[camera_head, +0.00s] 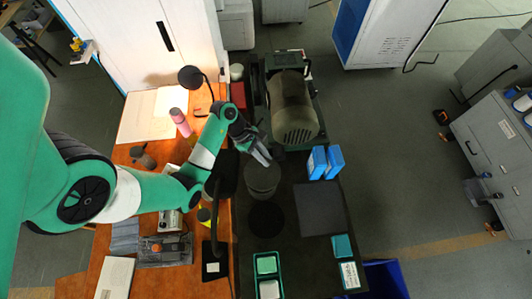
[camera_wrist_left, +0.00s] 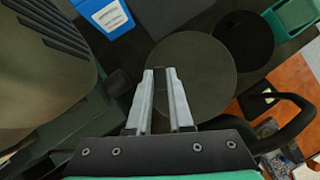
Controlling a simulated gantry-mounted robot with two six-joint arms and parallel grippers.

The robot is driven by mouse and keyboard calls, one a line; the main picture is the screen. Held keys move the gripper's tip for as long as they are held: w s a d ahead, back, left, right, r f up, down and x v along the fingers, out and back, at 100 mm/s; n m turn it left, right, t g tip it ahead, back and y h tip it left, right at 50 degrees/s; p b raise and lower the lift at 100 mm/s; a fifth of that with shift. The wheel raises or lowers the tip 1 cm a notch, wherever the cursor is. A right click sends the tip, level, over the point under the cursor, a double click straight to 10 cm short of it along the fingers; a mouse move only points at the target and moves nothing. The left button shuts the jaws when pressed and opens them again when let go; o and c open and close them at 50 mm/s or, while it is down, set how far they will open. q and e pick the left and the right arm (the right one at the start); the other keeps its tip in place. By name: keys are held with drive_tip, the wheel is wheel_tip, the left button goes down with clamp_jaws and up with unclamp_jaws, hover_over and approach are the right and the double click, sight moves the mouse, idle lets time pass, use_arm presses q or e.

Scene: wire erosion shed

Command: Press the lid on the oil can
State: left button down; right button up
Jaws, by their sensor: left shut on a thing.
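The oil can (camera_head: 262,182) is a dark grey cylinder standing on the dark bench top. In the left wrist view its round grey top, which looks like the lid (camera_wrist_left: 200,75), lies below the fingertips. My left gripper (camera_head: 266,158) is at the far edge of the can's top. It also shows in the left wrist view (camera_wrist_left: 160,72), its two fingers close together with a narrow gap. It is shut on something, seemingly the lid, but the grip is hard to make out. Whether the lid sits flush is not clear. My right gripper is not in view.
A black round disc (camera_head: 266,219) lies in front of the can, with a dark grey mat (camera_head: 320,208) to the right. A large motor-like machine (camera_head: 291,108) and blue boxes (camera_head: 317,163) stand close by. Green bins (camera_head: 267,251) sit at the front.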

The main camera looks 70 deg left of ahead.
use_arm(q)
drive_tip(key=shift+s+a, duration=0.1)
drive_tip(key=shift+a, duration=0.05)
drive_tip(key=shift+f, duration=0.2)
wheel_tip(320, 180, down, 4)
drive_tip(key=b, duration=0.4)
drive_tip(key=shift+b, duration=0.4)
drive_tip(key=shift+f+b, duration=0.6)
drive_tip(key=shift+f, duration=0.4)
drive_tip(key=shift+r+p, duration=0.1)
drive_tip(key=shift+p, duration=0.35)
drive_tip(key=shift+f, duration=0.2)
drive_tip(key=shift+p, duration=0.3)
idle(0.4)
idle(0.4)
